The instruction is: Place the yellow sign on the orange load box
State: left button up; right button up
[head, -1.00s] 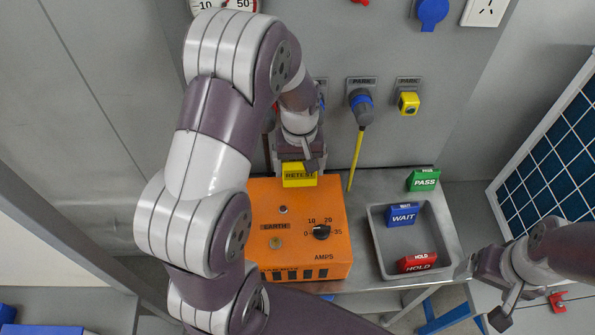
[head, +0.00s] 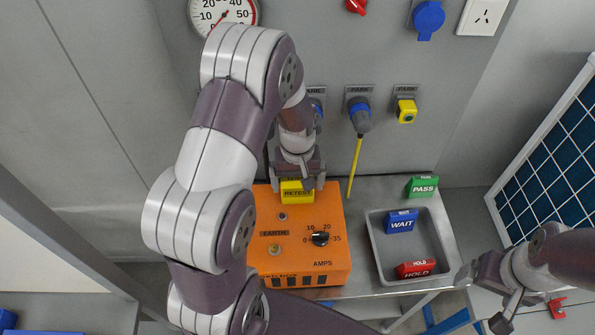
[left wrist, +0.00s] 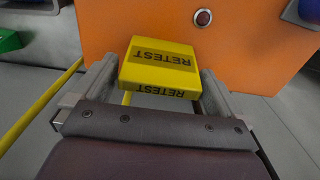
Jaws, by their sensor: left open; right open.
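The yellow sign (head: 297,192), lettered RETEST, is at the back edge of the orange load box (head: 327,215), upper left of its dial, and appears to rest on its top. It also shows in the left wrist view (left wrist: 158,65) against the orange surface. My left gripper (head: 298,183) is open, with one finger on each side of the sign. The contact under the sign is hidden. My right gripper (head: 483,297) is open and empty at the lower right, beside the bench's right edge.
A grey tray (head: 377,254) right of the box holds a blue WAIT sign (head: 401,222) and a red HOLD sign (head: 416,269). A green PASS sign (head: 423,187) stands behind it. A yellow rod (head: 355,167) hangs below a parked blue plug (head: 360,116) near my left gripper.

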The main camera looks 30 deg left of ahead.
aim_at(298, 179)
pick_arm(q)
notch_tip(298, 179, up, 10)
jog(key=shift+f+b, duration=0.1)
jog(key=shift+b, duration=0.5)
jog(key=shift+s+d+r, duration=0.1)
jog(key=shift+s+r, duration=0.05)
jog(key=shift+r, duration=0.3)
jog(key=s+d+f+m+t, duration=0.1)
jog(key=s+d+f+m, duration=0.2)
jog(key=s, duration=0.6)
jog(key=d+m, duration=0.2)
jog(key=m, duration=0.1)
jog(key=shift+s+d+m, duration=0.3)
jog(key=shift+s+d, duration=0.05)
jog(key=shift+d, duration=0.05)
